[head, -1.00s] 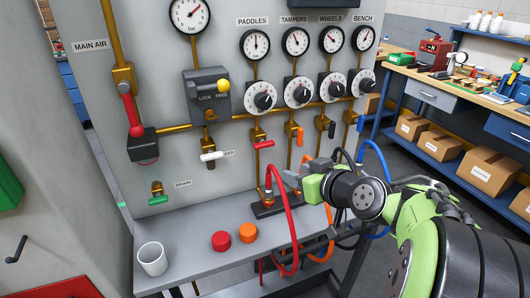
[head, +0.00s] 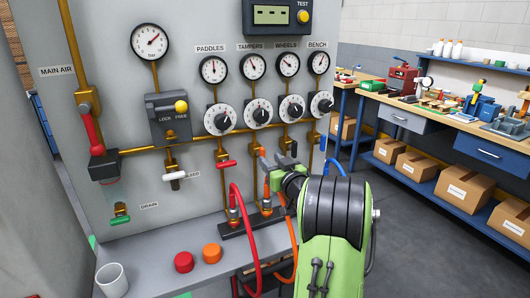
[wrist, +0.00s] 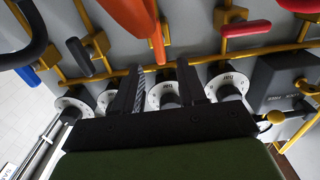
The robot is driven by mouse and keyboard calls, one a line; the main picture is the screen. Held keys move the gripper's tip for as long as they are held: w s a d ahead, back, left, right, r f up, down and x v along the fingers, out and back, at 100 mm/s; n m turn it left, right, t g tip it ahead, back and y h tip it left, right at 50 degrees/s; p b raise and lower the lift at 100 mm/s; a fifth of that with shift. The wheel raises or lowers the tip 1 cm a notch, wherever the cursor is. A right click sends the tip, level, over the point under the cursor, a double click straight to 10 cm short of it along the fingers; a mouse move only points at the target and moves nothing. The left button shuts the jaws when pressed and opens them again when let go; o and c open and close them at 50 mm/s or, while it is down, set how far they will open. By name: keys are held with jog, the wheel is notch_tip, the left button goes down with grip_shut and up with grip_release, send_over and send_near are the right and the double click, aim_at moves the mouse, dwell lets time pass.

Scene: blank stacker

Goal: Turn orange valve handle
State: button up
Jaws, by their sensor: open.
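The orange valve handle (head: 263,153) is on the pipe under the TAMPERS gauge, partly covered by my gripper in the head view. In the wrist view the orange handle (wrist: 132,16) looms large at the top, projecting toward the camera. My gripper (head: 278,160) is at the panel just beside and below the handle. Its two dark fingers (wrist: 160,86) are spread apart with nothing between them; the handle lies outside them in the wrist view. I cannot tell whether the gripper touches the handle.
A red handle (wrist: 246,28) and a black handle (wrist: 80,57) flank the orange one. Round dials (head: 258,112) sit above. A red hose (head: 242,220) and an orange hose (head: 292,240) loop up below my gripper. A white cup (head: 112,280) stands on the shelf.

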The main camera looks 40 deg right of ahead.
aim_at(264, 154)
jog(key=x, duration=0.4)
jog(key=shift+w+d, duration=0.1)
jog(key=shift+w, duration=0.2)
grip_shut()
jog(key=shift+m, duration=0.4)
jog(key=shift+s+d+f+m+p, duration=0.2)
jog(key=shift+m+p, duration=0.45)
jog(key=shift+m, duration=2.2)
jog(key=shift+d+f+m+p, duration=0.35)
jog(key=shift+m+p, duration=0.3)
jog(key=shift+m, duration=2.25)
jog(key=shift+s+d+f+m+p, duration=0.2)
jog(key=shift+m+p, duration=0.45)
jog(key=shift+m, duration=2.2)
jog(key=shift+w+f, duration=0.1)
jog(key=shift+w, duration=0.05)
